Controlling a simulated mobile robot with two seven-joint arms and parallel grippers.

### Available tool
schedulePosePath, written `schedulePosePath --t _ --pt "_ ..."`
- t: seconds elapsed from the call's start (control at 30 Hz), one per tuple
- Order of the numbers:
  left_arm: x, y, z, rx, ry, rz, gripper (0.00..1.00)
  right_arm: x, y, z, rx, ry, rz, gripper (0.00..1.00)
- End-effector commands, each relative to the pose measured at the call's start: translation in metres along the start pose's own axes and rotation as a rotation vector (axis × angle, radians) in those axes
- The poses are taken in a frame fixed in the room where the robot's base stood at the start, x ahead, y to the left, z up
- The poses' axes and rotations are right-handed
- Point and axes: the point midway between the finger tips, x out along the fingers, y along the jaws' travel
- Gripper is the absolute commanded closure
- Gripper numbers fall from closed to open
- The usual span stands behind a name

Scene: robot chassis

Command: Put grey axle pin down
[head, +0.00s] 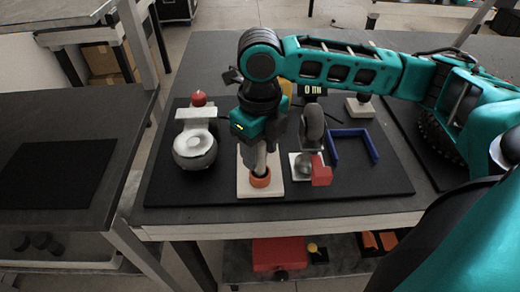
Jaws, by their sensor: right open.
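My right gripper (260,168) points down over a pale square board (244,187) near the middle front of the black mat. An orange ring (260,181) sits on that board, right below the fingertips. A grey shape (261,158) shows between the gripper body and the ring. It may be the grey axle pin, standing in or just behind the ring, but fingers and pin are hard to tell apart here. My right gripper is open. My left gripper is not in view.
Right of the board stand a dark grey rounded part (313,122), a grey ball (303,165) and a red block (321,172). A blue U-shaped frame (374,147) lies further right. A white device (195,147) with a red ball (199,99) behind it stands left.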

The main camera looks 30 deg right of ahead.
Motion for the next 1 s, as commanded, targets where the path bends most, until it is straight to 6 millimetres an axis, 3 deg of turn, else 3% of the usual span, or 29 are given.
schedulePosePath --t 0.3,0.5,0.7,1.0 --pt "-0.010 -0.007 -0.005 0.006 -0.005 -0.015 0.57 -0.071 0.000 0.001 0.001 -0.005 -0.001 0.50" --pt "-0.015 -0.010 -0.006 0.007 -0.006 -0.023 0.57 -0.102 0.000 0.001 0.000 -0.004 0.000 0.50" --pt "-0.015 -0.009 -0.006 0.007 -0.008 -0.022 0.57 -0.113 0.000 0.000 0.001 0.000 0.000 0.50" --pt "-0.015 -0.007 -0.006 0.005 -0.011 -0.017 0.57 -0.113 0.000 0.000 0.001 -0.001 0.000 0.50"
